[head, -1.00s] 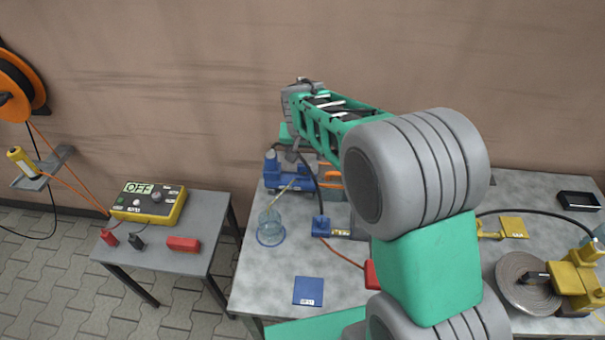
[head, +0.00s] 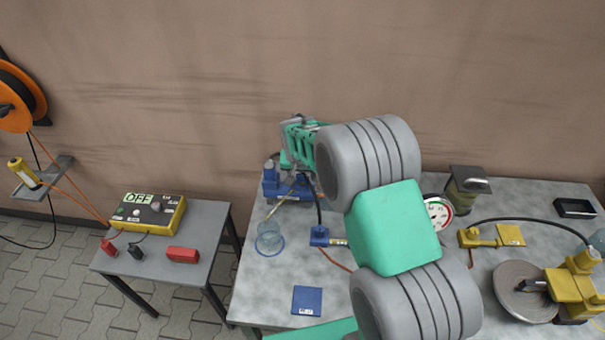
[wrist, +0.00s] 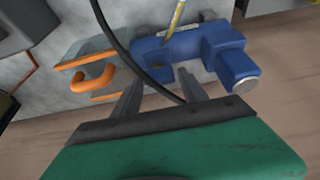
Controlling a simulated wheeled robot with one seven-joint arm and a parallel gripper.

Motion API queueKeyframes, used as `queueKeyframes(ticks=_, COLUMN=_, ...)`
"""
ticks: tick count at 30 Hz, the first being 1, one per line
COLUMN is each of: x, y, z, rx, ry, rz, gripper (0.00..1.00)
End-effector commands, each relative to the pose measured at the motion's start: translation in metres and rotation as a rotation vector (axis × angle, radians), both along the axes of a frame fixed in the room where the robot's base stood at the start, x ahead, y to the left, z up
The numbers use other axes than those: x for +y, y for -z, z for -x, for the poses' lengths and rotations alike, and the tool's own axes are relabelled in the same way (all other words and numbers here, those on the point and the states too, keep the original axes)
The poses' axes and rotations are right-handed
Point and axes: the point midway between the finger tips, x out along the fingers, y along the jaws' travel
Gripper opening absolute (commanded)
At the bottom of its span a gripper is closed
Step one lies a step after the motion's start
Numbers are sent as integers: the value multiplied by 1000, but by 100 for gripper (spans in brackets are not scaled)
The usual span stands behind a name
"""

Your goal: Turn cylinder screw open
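A blue pump-like device (head: 271,187) stands at the back left of the long table. In the wrist view its blue body (wrist: 224,60) lies just beyond the fingers, with a round grey metal end (wrist: 245,86) at its right side. I cannot tell for sure which part is the cylinder screw. My gripper (wrist: 158,75) is open, with its two dark fingers apart at the near side of the blue body. A black hose passes between or behind the fingers. I see nothing clamped. In the head view my gripper is small and partly hidden by my arm.
An orange-handled item (wrist: 95,77) lies left of the fingers. A glass beaker (head: 269,241), a blue block (head: 319,236) and a blue pad (head: 307,301) are nearer. A gauge (head: 438,212) and a jar (head: 465,190) stand to the right. A yellow OFF box (head: 150,214) sits on the side table.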

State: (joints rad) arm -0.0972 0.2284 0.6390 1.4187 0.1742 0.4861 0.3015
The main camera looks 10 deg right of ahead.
Motion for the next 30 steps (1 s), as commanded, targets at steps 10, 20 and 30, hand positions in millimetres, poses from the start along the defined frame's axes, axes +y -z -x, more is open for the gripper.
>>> queueKeyframes(ticks=10, x=0, y=0, z=0, rx=0, ry=0, rz=0, gripper=21)
queueKeyframes(ticks=20, x=0, y=0, z=0, rx=0, ry=-1, rz=0, gripper=0)
queueKeyframes(ticks=30, x=-1, y=2, z=1, rx=1, ry=-70, rz=0, gripper=0)
